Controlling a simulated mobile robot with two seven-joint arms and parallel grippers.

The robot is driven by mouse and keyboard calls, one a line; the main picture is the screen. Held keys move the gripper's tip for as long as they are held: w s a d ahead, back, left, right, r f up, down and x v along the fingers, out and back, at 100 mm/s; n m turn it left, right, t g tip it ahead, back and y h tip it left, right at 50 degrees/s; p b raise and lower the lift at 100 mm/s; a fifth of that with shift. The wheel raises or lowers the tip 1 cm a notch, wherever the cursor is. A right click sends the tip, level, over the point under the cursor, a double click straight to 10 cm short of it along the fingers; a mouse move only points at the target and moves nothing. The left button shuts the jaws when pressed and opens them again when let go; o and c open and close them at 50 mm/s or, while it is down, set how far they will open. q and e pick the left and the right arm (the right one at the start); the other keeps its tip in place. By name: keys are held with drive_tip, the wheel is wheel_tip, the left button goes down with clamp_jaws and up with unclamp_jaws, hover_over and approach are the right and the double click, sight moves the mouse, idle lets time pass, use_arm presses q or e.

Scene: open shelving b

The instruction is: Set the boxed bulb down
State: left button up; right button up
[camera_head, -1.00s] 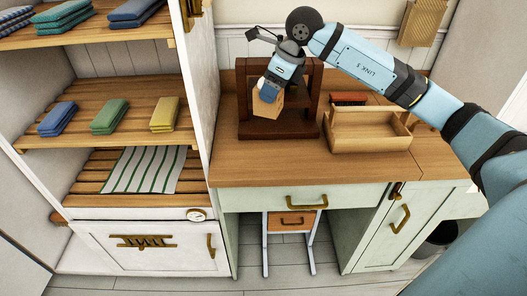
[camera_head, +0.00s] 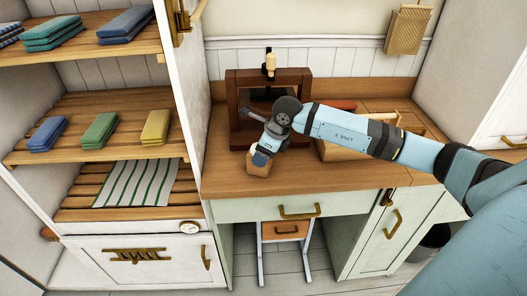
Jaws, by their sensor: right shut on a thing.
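The boxed bulb is a small light-brown carton (camera_head: 257,169), low over the wooden counter (camera_head: 225,178) near its front edge. My right gripper (camera_head: 262,158) reaches down from above and is shut on the carton's top. The gripper hides the upper part of the carton. I cannot tell whether the carton's underside touches the counter. My left gripper is not in view.
A dark wooden frame (camera_head: 238,98) with an upright handle stands behind the gripper. A wooden caddy (camera_head: 330,153) is partly hidden behind my right arm. Open shelves (camera_head: 70,151) with folded cloths stand at left. Counter left of the carton is clear.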

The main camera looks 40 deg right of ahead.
drive_tip(key=shift+f, duration=0.2)
drive_tip(key=o, duration=0.9)
drive_tip(key=shift+o, duration=0.2)
